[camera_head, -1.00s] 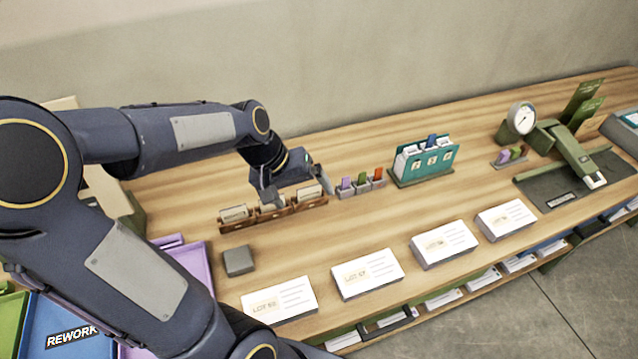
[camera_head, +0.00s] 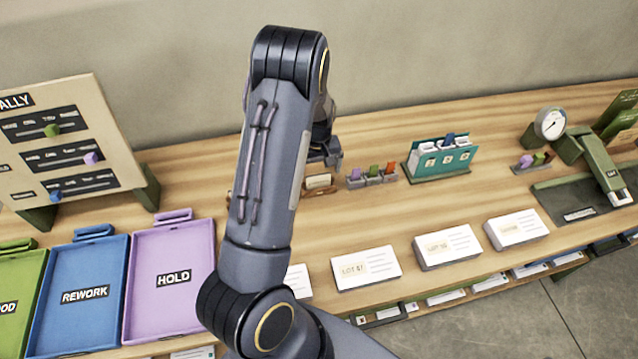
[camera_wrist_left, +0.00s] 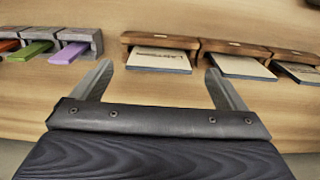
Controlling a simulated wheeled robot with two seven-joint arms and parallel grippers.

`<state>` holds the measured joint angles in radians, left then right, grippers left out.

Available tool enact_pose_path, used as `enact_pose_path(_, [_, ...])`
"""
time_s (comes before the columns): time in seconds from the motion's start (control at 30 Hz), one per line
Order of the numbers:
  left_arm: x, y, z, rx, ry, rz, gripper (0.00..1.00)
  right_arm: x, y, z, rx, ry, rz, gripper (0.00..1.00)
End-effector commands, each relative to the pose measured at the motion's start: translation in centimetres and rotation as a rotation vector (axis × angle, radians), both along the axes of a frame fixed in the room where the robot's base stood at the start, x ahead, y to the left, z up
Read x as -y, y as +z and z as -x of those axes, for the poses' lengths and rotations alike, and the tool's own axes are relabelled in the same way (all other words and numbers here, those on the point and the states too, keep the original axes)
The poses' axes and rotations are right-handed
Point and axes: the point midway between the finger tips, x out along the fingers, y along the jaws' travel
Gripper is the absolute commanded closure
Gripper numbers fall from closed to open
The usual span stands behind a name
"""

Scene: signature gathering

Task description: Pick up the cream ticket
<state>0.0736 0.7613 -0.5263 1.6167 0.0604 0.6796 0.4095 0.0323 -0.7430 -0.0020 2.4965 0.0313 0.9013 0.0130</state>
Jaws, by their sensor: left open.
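A brown wooden rack holds several pale, cream-looking tickets. In the head view my left arm hides most of it, and one ticket (camera_head: 318,181) shows at its right end. In the left wrist view the rack (camera_wrist_left: 200,42) shows with an end ticket (camera_wrist_left: 158,60), a middle ticket (camera_wrist_left: 240,67) and part of another (camera_wrist_left: 303,73). My left gripper (camera_head: 332,160) is open and empty at the rack's right end. In the left wrist view its fingers (camera_wrist_left: 160,68) stand on either side of the end ticket, apart from it. My right gripper is not in view.
Coloured tabs in grey holders (camera_head: 372,175) stand just right of the rack. A teal card box (camera_head: 440,160) is beyond them. Stacks of white lot cards (camera_head: 365,268) line the front edge. Trays (camera_head: 170,280) and a tally board (camera_head: 65,140) are at left.

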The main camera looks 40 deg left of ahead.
Motion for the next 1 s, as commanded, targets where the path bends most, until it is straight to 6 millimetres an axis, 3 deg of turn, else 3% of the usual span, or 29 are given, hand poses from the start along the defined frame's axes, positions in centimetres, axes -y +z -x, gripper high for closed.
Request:
enact_pose_path(0.2, [0.1,-3.9,-0.1,-0.001,-0.001,0.001,0.06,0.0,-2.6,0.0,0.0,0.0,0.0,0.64])
enact_pose_path(0.5, [0.1,-4.2,-0.1,0.001,-0.001,0.001,0.08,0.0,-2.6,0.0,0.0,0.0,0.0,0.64])
enact_pose_path(0.83, [0.1,-4.2,-0.1,0.0,-0.001,0.001,0.51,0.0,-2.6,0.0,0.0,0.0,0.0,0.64])
enact_pose_path(1.0, [0.1,-4.2,-0.1,0.0,-0.001,0.001,0.54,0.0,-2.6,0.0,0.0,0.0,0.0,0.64])
